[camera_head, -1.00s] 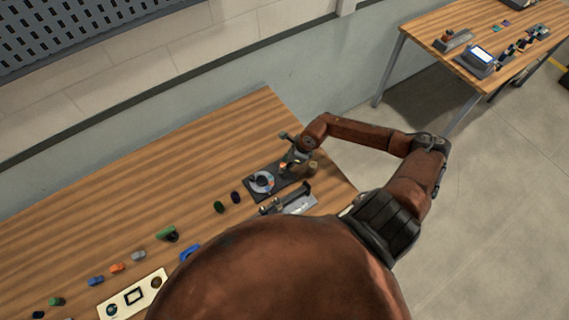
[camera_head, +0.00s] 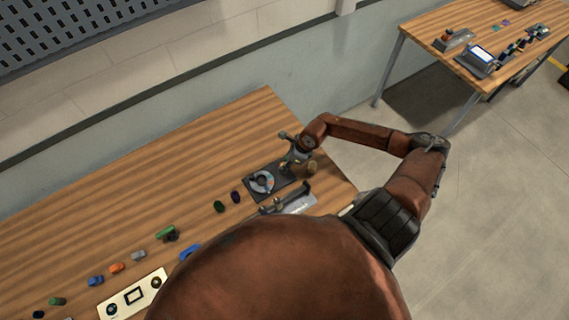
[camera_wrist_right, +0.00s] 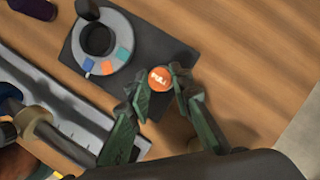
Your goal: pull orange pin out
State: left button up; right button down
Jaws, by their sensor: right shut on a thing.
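The orange pin (camera_wrist_right: 160,78) shows in the right wrist view as a round orange cap marked with lettering like "PULL". It stands at the edge of a dark base plate (camera_wrist_right: 172,52). My right gripper (camera_wrist_right: 158,82) is shut on the orange pin, with its green fingertips on either side of the cap. The pin's lower part is hidden. In the head view my right gripper (camera_head: 290,161) is over the right part of the plate (camera_head: 254,190), and the pin is too small to make out. My left gripper is not in view.
A grey dial (camera_wrist_right: 104,42) with coloured patches sits on the plate beside the pin. A metal rail fixture (camera_head: 292,200) lies close in front. Dark green and purple rollers (camera_head: 219,206) lie to the left. The table's right edge is near; bare wood (camera_head: 170,155) lies behind.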

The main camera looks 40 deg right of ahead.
jog(key=shift+r+p, duration=0.3)
jog(key=shift+r, duration=0.65)
jog(key=c, duration=1.7)
grip_release()
jog(key=shift+f, duration=0.1)
jog(key=shift+c, duration=0.2)
jog(key=v, duration=1.2)
